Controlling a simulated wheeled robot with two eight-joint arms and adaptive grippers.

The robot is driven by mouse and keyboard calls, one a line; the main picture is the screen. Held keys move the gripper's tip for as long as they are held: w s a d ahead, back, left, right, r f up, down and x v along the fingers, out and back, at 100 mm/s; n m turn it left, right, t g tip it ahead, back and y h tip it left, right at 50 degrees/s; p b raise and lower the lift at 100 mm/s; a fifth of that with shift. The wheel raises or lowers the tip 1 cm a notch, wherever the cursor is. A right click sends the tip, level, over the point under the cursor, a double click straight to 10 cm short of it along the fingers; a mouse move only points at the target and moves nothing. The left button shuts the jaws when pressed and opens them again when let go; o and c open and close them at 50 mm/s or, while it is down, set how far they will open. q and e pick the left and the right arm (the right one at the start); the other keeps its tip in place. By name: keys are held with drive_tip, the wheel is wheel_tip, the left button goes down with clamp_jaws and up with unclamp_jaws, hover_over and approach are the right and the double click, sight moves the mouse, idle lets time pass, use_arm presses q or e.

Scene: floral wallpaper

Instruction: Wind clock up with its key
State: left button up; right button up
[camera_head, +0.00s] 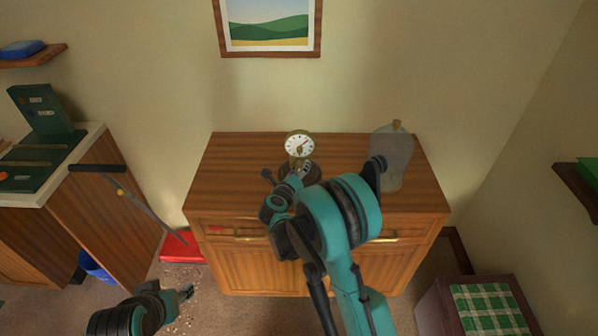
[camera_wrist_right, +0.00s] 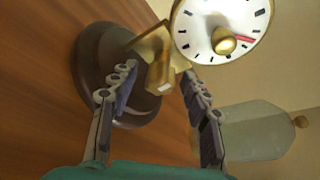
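The clock (camera_head: 299,145) stands upright on the wooden cabinet. It has a white round dial, a red hand and a dark round base. In the right wrist view its dial (camera_wrist_right: 222,22) is at the top, with a brass knob at the centre. A brass block (camera_wrist_right: 160,72) sits below the dial; I cannot tell if it is the key or part of the stand. My right gripper (camera_wrist_right: 158,84) is open, its fingers on either side of this block with gaps visible. In the head view the right gripper (camera_head: 291,182) partly hides the base. My left gripper (camera_head: 186,292) is low at left, away from the cabinet.
A glass dome (camera_head: 393,160) with a knob stands right of the clock on the cabinet top (camera_head: 235,165), close to my right arm. A counter with a green case (camera_head: 42,125) is at left.

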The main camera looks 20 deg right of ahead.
clamp_jaws()
drive_tip(key=shift+m+y, duration=0.3)
drive_tip(key=shift+m, duration=0.3)
drive_tip(key=shift+o, duration=1)
unclamp_jaws()
drive_tip(key=v, duration=1.2)
